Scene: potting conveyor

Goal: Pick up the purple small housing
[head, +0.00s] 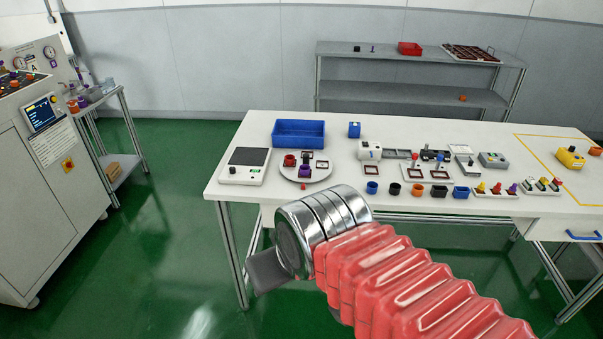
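A small purple housing (305,171) stands on a round light plate (321,176) at the left part of the white table. My gripper (266,272) is in front of the table, nearer to me and below the purple housing in the picture. Only a flat grey part shows past the metal wrist; the fingertips are not clear, so its opening cannot be told. The purple housing is apart from my gripper.
On the white table (235,187) are a blue bin (298,133), a scale (246,166), a row of coloured cups (394,188) and several fixtures. A small red piece (303,187) lies in front of the plate. A grey shelf (410,94) stands behind.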

